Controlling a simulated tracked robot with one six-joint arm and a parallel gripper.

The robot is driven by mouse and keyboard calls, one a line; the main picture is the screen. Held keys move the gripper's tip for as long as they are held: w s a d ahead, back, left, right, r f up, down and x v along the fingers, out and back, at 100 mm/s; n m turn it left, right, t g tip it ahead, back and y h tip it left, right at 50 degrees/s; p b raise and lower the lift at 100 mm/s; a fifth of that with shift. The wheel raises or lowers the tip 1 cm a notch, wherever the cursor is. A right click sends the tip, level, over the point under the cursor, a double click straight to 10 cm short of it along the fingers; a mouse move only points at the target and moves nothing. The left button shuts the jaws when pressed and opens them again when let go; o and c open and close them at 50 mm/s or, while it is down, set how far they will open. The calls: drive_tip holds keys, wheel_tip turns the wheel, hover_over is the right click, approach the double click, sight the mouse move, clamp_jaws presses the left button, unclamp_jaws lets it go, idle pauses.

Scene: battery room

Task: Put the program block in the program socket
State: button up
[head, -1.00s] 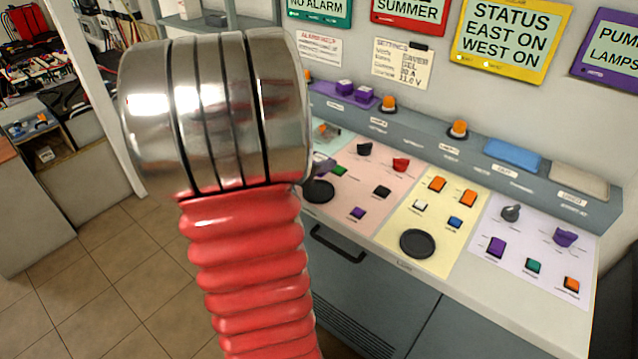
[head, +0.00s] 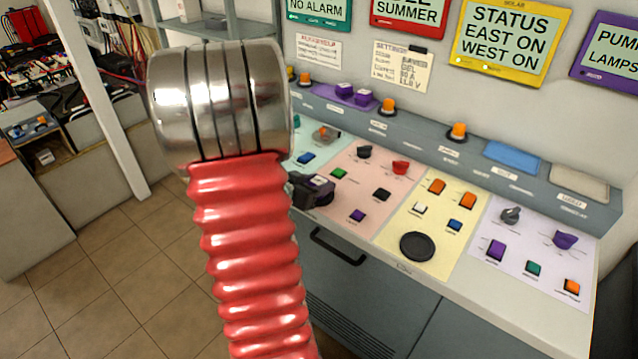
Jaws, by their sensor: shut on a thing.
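My gripper (head: 304,189) shows only in part, as a dark shape coming out from behind my red and metal arm over the near left of the control desk. No socket label is readable.
Knobs and coloured buttons, such as a red knob (head: 401,167), stand around the gripper. A second black disc (head: 417,246) lies on the yellow panel. Orange lamps (head: 458,131) line the ledge. A drawer handle (head: 338,246) is below. Open tiled floor is at left.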

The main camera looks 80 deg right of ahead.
drive_tip(key=shift+f, duration=0.3)
drive_tip(key=o, duration=1.1)
drive_tip(key=shift+w+a+r, duration=0.15)
drive_tip(key=shift+a+r, duration=0.15)
drive_tip(key=v, duration=1.1)
drive_tip(key=shift+a, duration=0.15)
